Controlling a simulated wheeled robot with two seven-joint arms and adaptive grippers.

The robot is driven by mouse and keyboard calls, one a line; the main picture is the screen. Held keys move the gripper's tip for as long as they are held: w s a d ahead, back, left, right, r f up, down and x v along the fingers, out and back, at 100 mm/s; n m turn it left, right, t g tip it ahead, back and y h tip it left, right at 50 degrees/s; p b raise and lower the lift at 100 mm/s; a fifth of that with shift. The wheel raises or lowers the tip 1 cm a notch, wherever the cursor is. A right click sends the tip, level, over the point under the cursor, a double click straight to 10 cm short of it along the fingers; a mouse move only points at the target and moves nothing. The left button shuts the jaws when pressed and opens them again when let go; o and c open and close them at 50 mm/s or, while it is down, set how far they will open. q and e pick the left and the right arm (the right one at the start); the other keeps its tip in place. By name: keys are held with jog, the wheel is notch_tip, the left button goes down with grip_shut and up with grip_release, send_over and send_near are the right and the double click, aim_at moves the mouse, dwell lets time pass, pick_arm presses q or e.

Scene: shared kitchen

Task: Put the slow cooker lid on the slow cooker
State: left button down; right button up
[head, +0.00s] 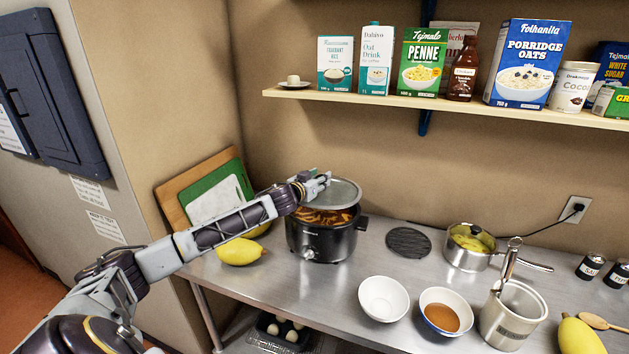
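The black slow cooker (322,241) stands on the steel counter near the back wall, with orange-brown food showing in its open front part. The round glass slow cooker lid (345,194) is above the cooker's rear, apparently raised and tilted. My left gripper (322,181) reaches in from the left and is shut on the lid near its top. The fingers partly hide the lid's handle. I cannot tell whether the lid's far edge touches the cooker. My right gripper is not in view.
Cutting boards (172,200) lean at the left, and a yellow fruit (240,252) lies beside the cooker. A black trivet (408,242) lies to its right. A saucepan (466,256), a white bowl (383,301) and a utensil pot (512,318) stand farther right. A shelf (440,104) hangs above.

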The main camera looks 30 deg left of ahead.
pick_arm(q)
jog(key=shift+d, duration=0.1)
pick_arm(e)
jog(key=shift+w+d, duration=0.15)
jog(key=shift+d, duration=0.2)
pick_arm(q)
jog(key=shift+f, duration=0.15)
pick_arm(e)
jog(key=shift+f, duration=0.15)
pick_arm(q)
jog(key=shift+f+b, duration=1)
jog(key=shift+f, duration=0.4)
jog(key=shift+w+f+b, duration=0.1)
jog(key=shift+f+b, duration=0.5)
jog(key=shift+f, duration=0.4)
jog(key=shift+b, duration=0.3)
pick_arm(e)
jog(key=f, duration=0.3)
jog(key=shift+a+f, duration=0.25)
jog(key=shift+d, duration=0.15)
pick_arm(q)
jog(key=shift+f, duration=0.15)
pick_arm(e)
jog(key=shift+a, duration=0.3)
pick_arm(q)
jog(key=shift+f, duration=0.35)
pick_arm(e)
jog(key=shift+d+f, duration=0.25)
